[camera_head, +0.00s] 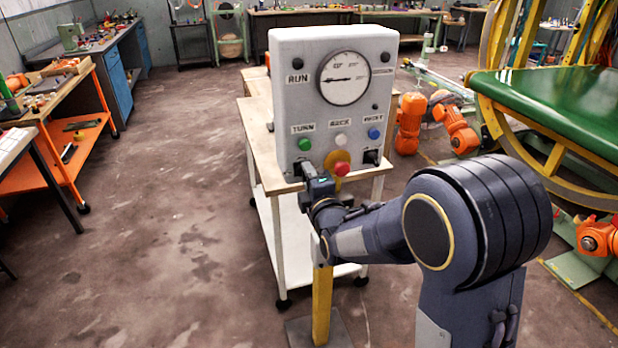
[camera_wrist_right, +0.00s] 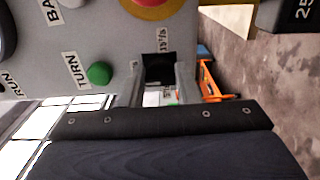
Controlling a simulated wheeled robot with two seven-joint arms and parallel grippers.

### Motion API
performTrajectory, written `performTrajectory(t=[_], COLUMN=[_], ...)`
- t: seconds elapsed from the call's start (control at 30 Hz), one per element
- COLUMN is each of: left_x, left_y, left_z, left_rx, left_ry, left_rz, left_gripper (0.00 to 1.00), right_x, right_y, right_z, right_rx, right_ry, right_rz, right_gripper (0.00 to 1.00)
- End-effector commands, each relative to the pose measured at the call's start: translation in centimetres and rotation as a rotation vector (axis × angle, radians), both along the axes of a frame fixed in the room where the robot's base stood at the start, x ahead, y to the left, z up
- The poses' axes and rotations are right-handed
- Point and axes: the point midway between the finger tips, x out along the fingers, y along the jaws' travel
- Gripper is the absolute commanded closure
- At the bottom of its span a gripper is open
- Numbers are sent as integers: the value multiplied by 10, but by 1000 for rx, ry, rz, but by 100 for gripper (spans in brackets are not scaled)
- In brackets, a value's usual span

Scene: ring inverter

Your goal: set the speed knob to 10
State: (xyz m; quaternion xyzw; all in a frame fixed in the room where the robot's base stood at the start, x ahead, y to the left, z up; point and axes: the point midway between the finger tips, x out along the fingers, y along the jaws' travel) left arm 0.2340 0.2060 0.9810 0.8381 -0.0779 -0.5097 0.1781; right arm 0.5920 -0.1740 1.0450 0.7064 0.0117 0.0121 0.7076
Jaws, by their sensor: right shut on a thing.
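The grey control box (camera_head: 287,120) stands upright on a small table. The dark speed knob (camera_wrist_right: 158,68) is low on its front face, below the green TURN button; a small label beside it is too blurred to read. My right gripper (camera_head: 308,174) reaches the lower left of the box and hides most of the knob in the head view. In the wrist view its two grey fingers stand on either side of the knob, shut on it. The knob's setting cannot be read. My left gripper is out of view.
The box has a round gauge (camera_head: 344,78), a green button (camera_head: 305,144), a white button (camera_head: 340,139), a blue button (camera_head: 374,133) and a red stop button (camera_head: 341,169) close beside my gripper. Another dark knob (camera_head: 372,157) is at lower right. Open floor lies left.

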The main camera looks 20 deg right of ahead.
Motion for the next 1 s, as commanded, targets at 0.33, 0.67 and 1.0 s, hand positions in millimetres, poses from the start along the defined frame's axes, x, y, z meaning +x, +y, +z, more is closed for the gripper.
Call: performTrajectory(t=[0.33, 0.67, 1.0], left_x=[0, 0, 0], left_y=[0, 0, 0], left_z=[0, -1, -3], left_rx=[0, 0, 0], left_ry=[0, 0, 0], left_rz=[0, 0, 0], left_gripper=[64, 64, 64], right_x=[0, -4, -57], right_y=[1, 0, -1], right_z=[-1, 0, 0], right_rx=[1, 3, 5], right_ry=[2, 0, 1], right_rz=[1, 1, 3], right_gripper=[49, 49, 49])
